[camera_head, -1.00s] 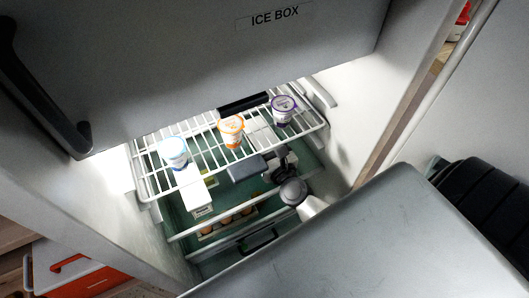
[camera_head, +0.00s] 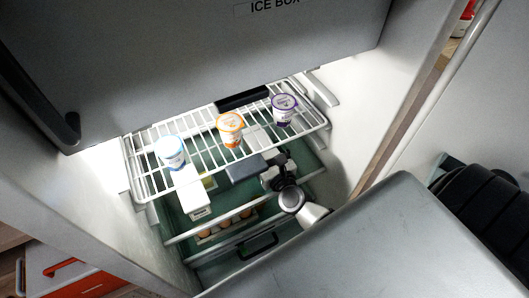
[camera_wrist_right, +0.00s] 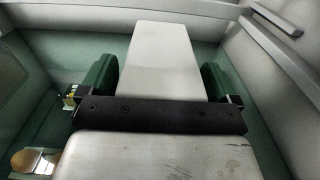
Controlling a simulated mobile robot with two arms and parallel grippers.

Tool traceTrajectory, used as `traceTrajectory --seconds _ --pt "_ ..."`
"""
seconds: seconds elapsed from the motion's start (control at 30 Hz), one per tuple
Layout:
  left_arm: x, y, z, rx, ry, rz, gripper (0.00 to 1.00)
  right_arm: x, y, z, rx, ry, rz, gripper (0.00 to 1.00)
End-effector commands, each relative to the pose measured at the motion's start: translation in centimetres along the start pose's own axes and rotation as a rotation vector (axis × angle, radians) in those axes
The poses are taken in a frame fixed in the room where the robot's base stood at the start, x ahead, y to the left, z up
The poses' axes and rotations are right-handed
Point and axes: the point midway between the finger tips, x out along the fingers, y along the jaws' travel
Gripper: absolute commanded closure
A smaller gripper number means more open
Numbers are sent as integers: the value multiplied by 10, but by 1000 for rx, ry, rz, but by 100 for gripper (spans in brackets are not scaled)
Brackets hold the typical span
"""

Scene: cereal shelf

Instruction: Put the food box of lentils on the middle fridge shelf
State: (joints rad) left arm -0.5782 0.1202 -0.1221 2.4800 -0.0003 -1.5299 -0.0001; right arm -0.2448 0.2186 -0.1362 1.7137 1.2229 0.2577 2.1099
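A plain pale box (camera_wrist_right: 168,60), probably the lentils box, lies between the two green finger pads of my right gripper (camera_wrist_right: 160,85) in the wrist view. Both pads appear to press its sides; no label shows. In the head view my right gripper (camera_head: 258,160) is inside the fridge, below the white wire shelf (camera_head: 211,155). A pale part of the held box (camera_head: 257,137) shows through the wires, beyond the gripper. The middle shelf surface is greenish glass (camera_head: 180,222), partly hidden by the rack and arm. My left gripper is out of view.
Three cups stand on the wire shelf: blue-white (camera_head: 170,152), orange (camera_head: 230,130) and purple (camera_head: 284,109). The ice box door (camera_head: 200,60) hangs above; fridge walls flank the opening.

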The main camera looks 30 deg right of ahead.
Motion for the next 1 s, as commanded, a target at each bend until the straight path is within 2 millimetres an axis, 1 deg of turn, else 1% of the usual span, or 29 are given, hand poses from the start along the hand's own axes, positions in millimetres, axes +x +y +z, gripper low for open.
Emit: traceTrajectory --seconds 0.33,0.43,0.6,0.8,0.9,1.0 --pt "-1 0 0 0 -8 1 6 0 0 1 0 0 0 6" --pt "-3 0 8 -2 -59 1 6 -2 0 3 0 2 0 6" --pt "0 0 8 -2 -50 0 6 -39 0 0 -2 5 2 6" --pt "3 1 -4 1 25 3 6 -83 0 0 -3 4 3 6" --pt "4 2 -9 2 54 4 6 -100 0 0 -1 4 2 6" --pt "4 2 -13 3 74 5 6 -112 0 1 -2 2 2 6"
